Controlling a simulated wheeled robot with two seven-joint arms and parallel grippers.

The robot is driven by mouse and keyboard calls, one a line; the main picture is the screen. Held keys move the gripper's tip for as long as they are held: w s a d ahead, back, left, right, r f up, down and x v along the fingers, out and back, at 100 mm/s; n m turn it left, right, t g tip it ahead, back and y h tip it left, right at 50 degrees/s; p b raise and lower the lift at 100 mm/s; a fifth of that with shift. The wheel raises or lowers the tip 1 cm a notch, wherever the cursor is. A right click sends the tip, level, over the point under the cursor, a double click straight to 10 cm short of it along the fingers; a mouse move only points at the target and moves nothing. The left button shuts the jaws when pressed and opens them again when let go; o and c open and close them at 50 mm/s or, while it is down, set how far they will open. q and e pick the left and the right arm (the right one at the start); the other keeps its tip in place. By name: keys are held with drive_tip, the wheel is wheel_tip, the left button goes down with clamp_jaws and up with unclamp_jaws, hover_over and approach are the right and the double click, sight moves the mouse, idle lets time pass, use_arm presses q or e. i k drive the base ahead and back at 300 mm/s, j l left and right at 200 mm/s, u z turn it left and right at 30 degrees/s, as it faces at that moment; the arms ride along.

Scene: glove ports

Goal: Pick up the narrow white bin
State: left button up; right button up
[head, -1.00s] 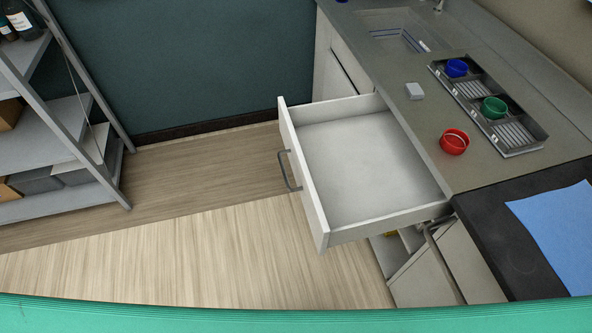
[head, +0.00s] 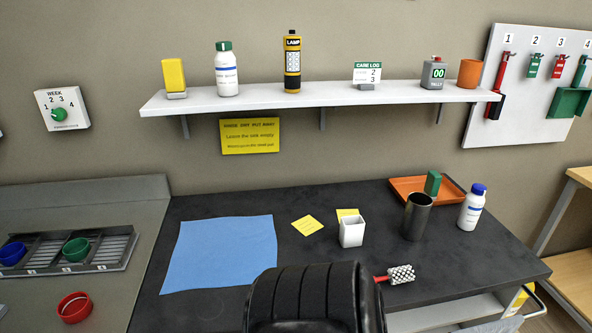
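The narrow white bin is most likely the small white square container (head: 351,231) standing upright on the dark counter, right of the blue mat. It has an open top, and a yellow note lies just behind it. No other white bin shows in this view. Neither of my grippers is in view.
On the dark counter (head: 215,310) are a blue mat (head: 222,252), a dark metal cup (head: 416,216), a white bottle (head: 472,207), an orange tray (head: 405,186) and a red-handled brush (head: 400,275). A wall shelf (head: 320,97) hangs above. A red bowl (head: 74,307) is at left.

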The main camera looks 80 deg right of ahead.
sight(350, 234)
drive_tip(key=z, duration=3)
